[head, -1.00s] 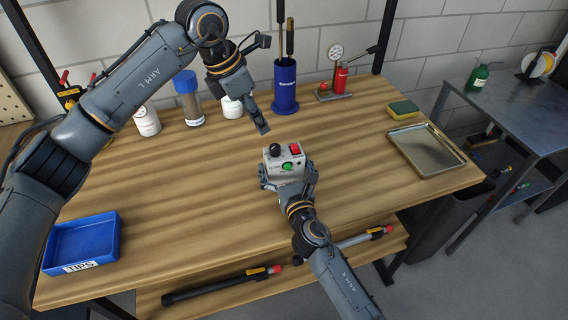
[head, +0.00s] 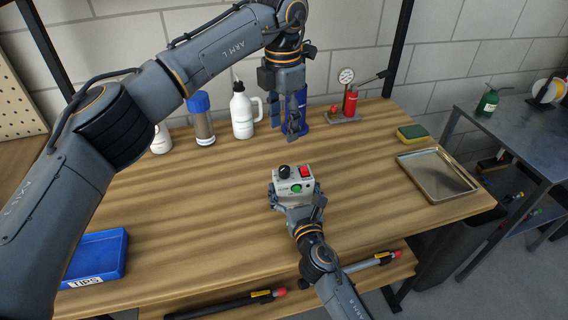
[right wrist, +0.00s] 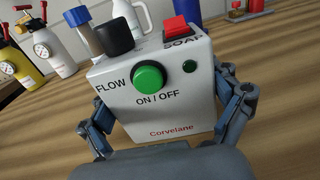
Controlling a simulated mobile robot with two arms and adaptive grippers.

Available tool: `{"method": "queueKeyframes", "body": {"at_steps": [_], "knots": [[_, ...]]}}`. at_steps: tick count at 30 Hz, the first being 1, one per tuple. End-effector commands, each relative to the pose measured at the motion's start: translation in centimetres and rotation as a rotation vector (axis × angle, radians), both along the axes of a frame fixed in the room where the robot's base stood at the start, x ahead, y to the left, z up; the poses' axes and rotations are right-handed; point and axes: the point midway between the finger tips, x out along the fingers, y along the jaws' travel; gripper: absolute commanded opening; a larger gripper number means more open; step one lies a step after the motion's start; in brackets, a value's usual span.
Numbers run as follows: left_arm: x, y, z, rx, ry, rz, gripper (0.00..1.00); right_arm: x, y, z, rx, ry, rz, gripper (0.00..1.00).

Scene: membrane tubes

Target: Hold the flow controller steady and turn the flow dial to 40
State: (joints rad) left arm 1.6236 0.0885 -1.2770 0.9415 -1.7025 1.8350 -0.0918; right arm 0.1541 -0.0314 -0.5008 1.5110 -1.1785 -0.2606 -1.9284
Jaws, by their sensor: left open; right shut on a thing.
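The flow controller (head: 306,189) is a pale box near the middle of the wooden bench. Its black flow dial (head: 284,172) is on top at the left, beside a red switch (head: 305,171). A green on/off button (head: 296,188) is on its front. The right wrist view shows the dial (right wrist: 113,38) above the word FLOW; I cannot read its setting. My right gripper (head: 296,202) is shut on the controller, one finger at each side. My left gripper (head: 284,132) is open and empty, pointing down, above and beyond the controller, apart from the dial.
A blue holder (head: 302,108) stands partly hidden behind my left gripper. A white bottle (head: 242,115) and a blue-capped jar (head: 203,128) stand left of it. A metal tray (head: 437,176) and a sponge (head: 412,133) are at right, a blue tips bin (head: 97,256) at left. Wood around the controller is clear.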

Motion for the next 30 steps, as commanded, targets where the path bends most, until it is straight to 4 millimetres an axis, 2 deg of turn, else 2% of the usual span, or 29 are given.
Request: {"method": "queueKeyframes", "body": {"at_steps": [5, 18, 24, 30], "knots": [[0.0, 0.0, -1.6, 0.009, 0.006, 0.008, 0.48, 0.0, 0.0, 0.0, 0.001, 0.000, 0.000, 0.46], [-0.1, 0.0, -9.9, 0.009, 0.005, 0.006, 0.48, 0.0, 0.0, 0.0, 0.001, 0.000, 0.001, 0.46], [0.0, 0.0, -11.6, 0.008, 0.002, 0.007, 0.48, 0.0, 0.0, 0.0, 0.001, 0.000, 0.001, 0.46], [0.0, 0.0, -11.8, 0.008, 0.002, 0.007, 0.48, 0.0, 0.1, 0.0, 0.002, 0.001, 0.001, 0.46]]}}
